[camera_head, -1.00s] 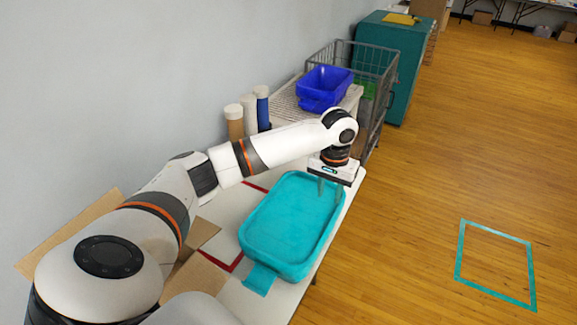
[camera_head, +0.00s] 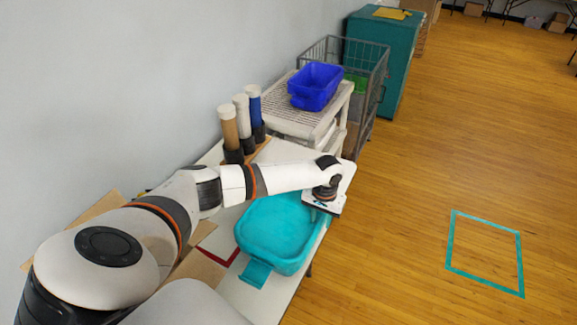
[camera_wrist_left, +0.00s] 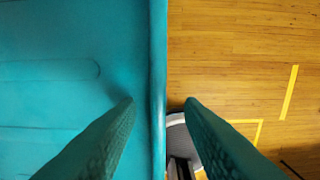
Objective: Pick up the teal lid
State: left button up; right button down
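The teal lid (camera_head: 275,232), a shallow tray-like shape with a raised rim and a tab at its near end, lies on the white table. In the left wrist view the lid (camera_wrist_left: 60,95) fills the left side, its rim running upright between the two fingertips. My left gripper (camera_head: 320,212) points down at the lid's right edge, near its far end, and my forearm hides the far part. In the left wrist view the gripper (camera_wrist_left: 158,108) is open, with gaps between the rim and both fingers. My right gripper is out of view.
Several capped tubes (camera_head: 242,116) stand in dark holders behind my arm. A blue bin (camera_head: 316,86) sits on a white slatted stand beside a wire cart (camera_head: 372,84). A teal cabinet (camera_head: 388,58) stands beyond. Cardboard lies by the wall. Open wooden floor (camera_head: 420,170) is to the right.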

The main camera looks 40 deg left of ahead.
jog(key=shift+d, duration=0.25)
pick_arm(q)
grip_shut()
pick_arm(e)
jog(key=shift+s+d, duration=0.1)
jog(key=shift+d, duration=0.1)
